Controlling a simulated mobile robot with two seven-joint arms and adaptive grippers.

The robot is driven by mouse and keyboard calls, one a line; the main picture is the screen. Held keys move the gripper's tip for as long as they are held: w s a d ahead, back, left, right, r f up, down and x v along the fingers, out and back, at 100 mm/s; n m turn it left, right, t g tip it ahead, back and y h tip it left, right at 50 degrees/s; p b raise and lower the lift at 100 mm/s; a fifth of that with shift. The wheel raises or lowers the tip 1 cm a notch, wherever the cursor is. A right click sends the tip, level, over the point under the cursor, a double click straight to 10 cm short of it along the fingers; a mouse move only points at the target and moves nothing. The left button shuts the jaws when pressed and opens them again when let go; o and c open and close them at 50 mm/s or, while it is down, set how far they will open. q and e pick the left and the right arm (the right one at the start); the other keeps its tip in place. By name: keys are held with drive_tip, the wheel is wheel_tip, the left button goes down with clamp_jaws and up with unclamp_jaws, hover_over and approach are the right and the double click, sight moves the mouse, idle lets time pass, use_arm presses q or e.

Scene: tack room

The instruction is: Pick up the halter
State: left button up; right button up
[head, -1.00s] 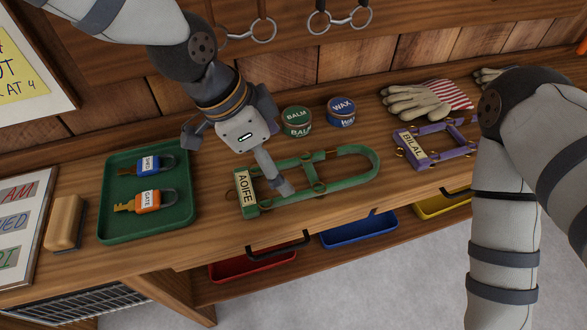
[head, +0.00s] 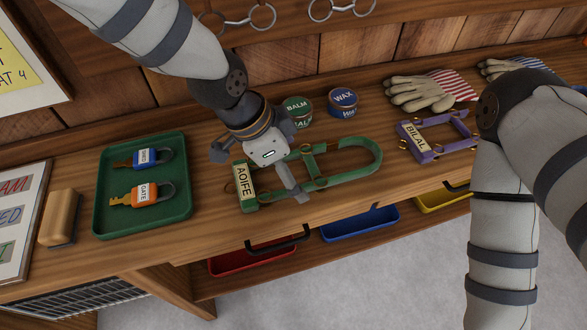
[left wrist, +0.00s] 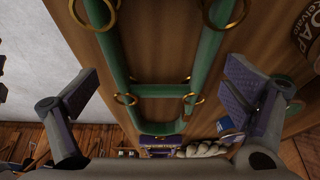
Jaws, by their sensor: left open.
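A green halter (head: 340,190) with gold rings and an AOIFE name plate lies flat on the wooden bench top. A purple halter (head: 436,142) with a BILAL plate lies farther right. My left gripper (head: 286,188) is open just over the green halter, near its name-plate end, and hides part of it. In the left wrist view, the green halter's straps (left wrist: 118,62) run between my two spread fingers, and nothing is gripped. I cannot tell whether the fingers touch it. My right arm shows at the right, but its gripper is out of view.
A green tray (head: 186,222) with two tagged padlocks is at the left, beside a tan brush (head: 61,217). Gloves (head: 425,92) lie behind the purple halter. Coloured trays (head: 360,224) sit below the bench edge.

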use_arm(q)
drive_tip(key=shift+f, duration=0.1)
drive_tip(key=c, duration=1.5)
drive_tip(key=shift+c, duration=0.2)
